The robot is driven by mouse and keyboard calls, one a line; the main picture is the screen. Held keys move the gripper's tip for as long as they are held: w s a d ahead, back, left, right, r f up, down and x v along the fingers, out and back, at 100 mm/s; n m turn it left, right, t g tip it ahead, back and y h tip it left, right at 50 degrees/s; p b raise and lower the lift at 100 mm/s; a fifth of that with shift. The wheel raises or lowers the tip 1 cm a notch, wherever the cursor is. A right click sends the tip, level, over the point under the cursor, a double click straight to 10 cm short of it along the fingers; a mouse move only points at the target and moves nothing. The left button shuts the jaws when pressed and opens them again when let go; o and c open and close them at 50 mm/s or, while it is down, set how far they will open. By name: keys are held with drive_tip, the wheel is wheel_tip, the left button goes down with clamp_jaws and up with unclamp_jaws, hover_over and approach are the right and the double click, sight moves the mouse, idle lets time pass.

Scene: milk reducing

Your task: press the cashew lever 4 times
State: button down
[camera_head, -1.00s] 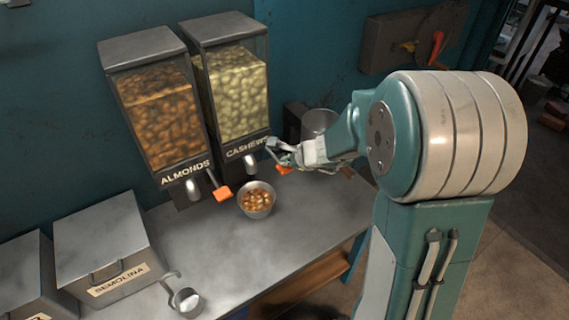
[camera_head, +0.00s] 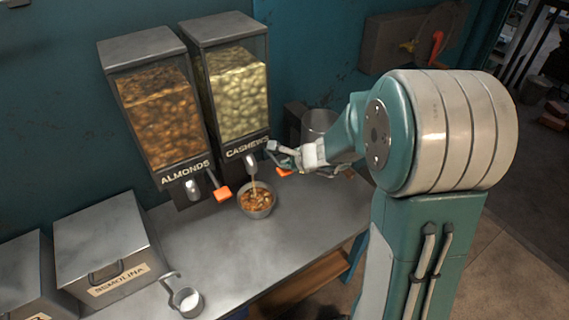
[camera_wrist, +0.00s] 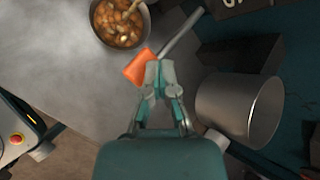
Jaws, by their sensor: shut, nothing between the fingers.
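The cashew dispenser (camera_head: 236,92) stands on the right of the pair, labelled CASHEWS, with its spout (camera_head: 250,162) above a metal bowl (camera_head: 268,204). A pale stream falls from the spout into the bowl, which holds brown and light nuts. The lever has an orange tip (camera_head: 284,172); in the wrist view the orange tip (camera_wrist: 140,66) sits at the end of a grey rod. My gripper (camera_head: 274,150) is shut and empty, its fingertips at the lever, seemingly touching it. In the wrist view the fingertips (camera_wrist: 158,70) overlap the orange tip's edge.
The almond dispenser (camera_head: 158,120) stands on the left with its own orange lever (camera_head: 222,194). A metal pot (camera_wrist: 240,104) stands close beside my gripper. A semolina box (camera_head: 100,245) and a small scoop (camera_head: 186,300) are at the left. The counter's front middle is clear.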

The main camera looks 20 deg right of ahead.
idle(0.3)
drive_tip(key=shift+r, duration=1.6)
drive_tip(key=shift+r, duration=2.55)
drive_tip(key=shift+r, duration=0.1)
wheel_tip(320, 180, up, 3)
drive_tip(key=shift+r, duration=0.2)
drive_tip(key=shift+w+f, duration=0.1)
drive_tip(key=shift+f, duration=4.35)
